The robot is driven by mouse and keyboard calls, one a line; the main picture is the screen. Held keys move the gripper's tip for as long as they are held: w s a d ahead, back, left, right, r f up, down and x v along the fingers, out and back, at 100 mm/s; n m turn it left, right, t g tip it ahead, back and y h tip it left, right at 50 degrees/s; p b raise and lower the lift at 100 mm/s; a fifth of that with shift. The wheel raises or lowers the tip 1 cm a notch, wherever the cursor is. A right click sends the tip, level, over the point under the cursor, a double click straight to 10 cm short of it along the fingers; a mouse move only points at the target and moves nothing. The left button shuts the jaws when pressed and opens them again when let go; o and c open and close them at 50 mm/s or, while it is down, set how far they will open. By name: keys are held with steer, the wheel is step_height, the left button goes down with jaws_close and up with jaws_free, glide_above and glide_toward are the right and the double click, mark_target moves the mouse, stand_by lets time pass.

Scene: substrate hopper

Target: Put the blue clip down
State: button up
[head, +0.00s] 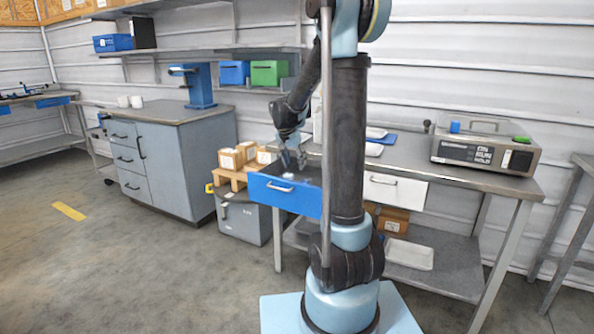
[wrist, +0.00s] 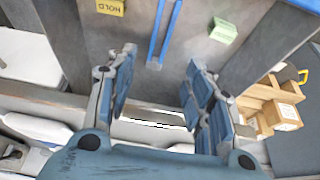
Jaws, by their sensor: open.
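The blue clip (wrist: 167,30) appears as two long parallel blue strips joined at one end. In the wrist view it lies on a dark grey surface, which looks like the floor of the open drawer. My gripper (wrist: 160,62) is open, with a finger on each side of the clip's joined end. No finger is seen touching the clip. In the head view my gripper (head: 293,162) points down over the open blue-fronted drawer (head: 262,188). The clip cannot be made out there.
A yellow HOLD label (wrist: 110,7) and a green block (wrist: 223,32) lie on the dark surface either side of the clip. Small boxes on a wooden stand (head: 232,178) are left of the drawer. A grey device (head: 480,150) stands on the bench at right.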

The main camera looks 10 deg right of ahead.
steer(key=s+d+r+n+y, duration=0.1)
steer(key=s+d+n, duration=0.1)
steer(key=s, duration=0.9)
steer(key=s+d+r+n, duration=0.1)
steer(key=s+d+n, duration=0.1)
steer(key=s, duration=0.9)
steer(key=s+f+n, duration=0.1)
steer(key=s+f, duration=0.1)
steer(key=s, duration=0.4)
steer(key=s+f+n+g+y, duration=0.1)
steer(key=s+f, duration=0.2)
steer(key=s, duration=0.3)
steer(key=s+f+n, duration=0.1)
steer(key=s+f, duration=0.2)
steer(key=s, duration=0.3)
steer(key=shift+a+f+y, duration=0.25)
steer(key=shift+y, duration=0.15)
steer(key=shift+c, duration=0.2)
